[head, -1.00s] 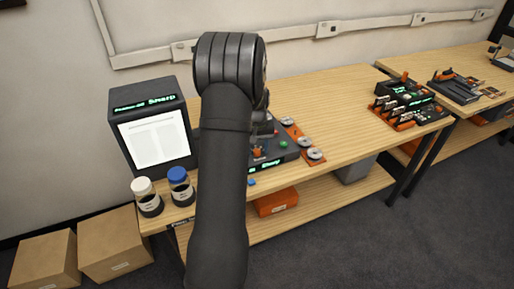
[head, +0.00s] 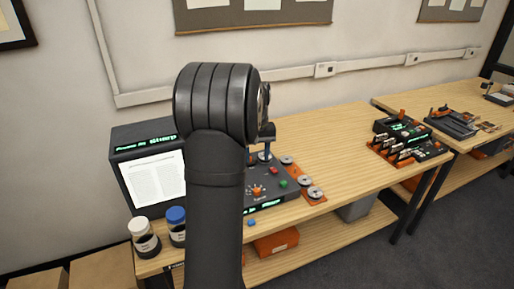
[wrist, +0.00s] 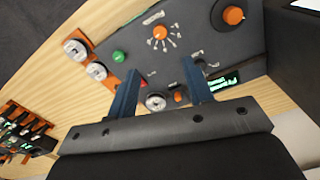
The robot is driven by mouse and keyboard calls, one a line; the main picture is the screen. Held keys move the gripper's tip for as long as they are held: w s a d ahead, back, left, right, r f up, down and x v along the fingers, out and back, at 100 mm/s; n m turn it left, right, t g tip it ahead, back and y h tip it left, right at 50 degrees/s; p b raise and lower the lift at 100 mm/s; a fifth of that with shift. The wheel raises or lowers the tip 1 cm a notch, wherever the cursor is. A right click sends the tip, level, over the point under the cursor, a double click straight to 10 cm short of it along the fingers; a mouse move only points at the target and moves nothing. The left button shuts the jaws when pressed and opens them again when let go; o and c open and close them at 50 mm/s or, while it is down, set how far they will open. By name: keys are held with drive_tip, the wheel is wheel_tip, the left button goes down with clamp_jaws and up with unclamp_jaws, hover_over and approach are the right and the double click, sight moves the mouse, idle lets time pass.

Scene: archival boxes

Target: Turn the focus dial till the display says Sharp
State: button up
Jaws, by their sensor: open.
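The viewer (head: 122,158) stands at the left of the bench, with a lit page on its screen and green display text (head: 160,137) that appears to end in "Sharp". The page shows fine lines of text. The dark control console (head: 265,181) lies right of it, partly behind my arm. It carries orange dials, one of them (head: 257,192) near its front; the wrist view shows orange dials (wrist: 160,32) and (wrist: 233,15). I cannot tell which is the focus dial. My gripper (wrist: 160,65) is open over the console, its blue fingers apart and apparently empty.
Two jars, one white-capped (head: 144,238) and one blue-capped (head: 176,224), stand at the bench's front left. Orange pads with silver discs (head: 304,184) lie right of the console. The bench middle (head: 335,140) is clear. Another device (head: 405,140) stands farther right.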

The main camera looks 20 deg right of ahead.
sight(257, 190)
drive_tip(key=shift+r, duration=1.35)
drive_tip(key=shift+f, duration=0.1)
wheel_tip(257, 190, down, 17)
drive_tip(key=shift+f, duration=0.15)
drive_tip(key=shift+f, duration=0.15)
drive_tip(key=shift+r+n, duration=0.2)
drive_tip(key=shift+n, duration=0.7)
drive_tip(key=n, duration=0.3)
drive_tip(key=shift+n, duration=0.4)
wheel_tip(257, 190, up, 15)
idle(1.2)
drive_tip(key=shift+f, duration=0.1)
idle(2.0)
